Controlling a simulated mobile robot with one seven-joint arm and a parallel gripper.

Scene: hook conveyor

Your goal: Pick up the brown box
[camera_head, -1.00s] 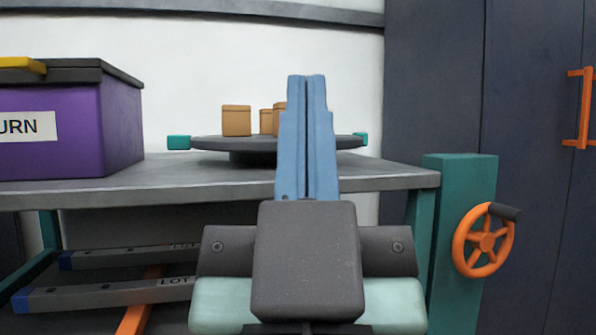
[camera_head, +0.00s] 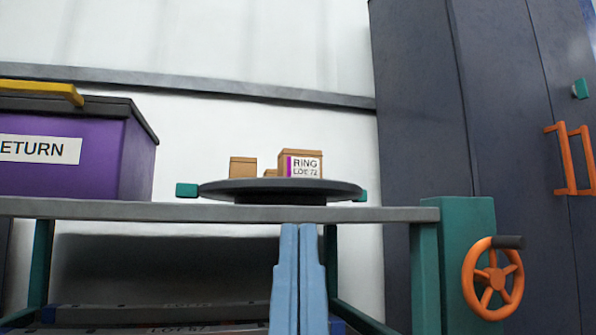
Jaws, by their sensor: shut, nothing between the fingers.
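Several small brown boxes stand on a dark round turntable (camera_head: 215,189) on the workbench. The one at the right (camera_head: 300,163) is the largest in view and bears a white label reading "RING" with a purple stripe. A plain brown box (camera_head: 243,167) stands at the left. A third brown box (camera_head: 270,172) is mostly hidden behind the labelled one. My gripper (camera_head: 299,232) has blue fingers pressed together, pointing up, with nothing between them. In the picture it is below the turntable and its tips overlap the lower side of the bench edge.
The grey bench top (camera_head: 130,210) holds a purple bin (camera_head: 125,158) marked "RETURN" at the left. A teal post with an orange handwheel (camera_head: 492,281) stands at the bench's right end. Dark cabinets with orange handles (camera_head: 562,160) are at the far right.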

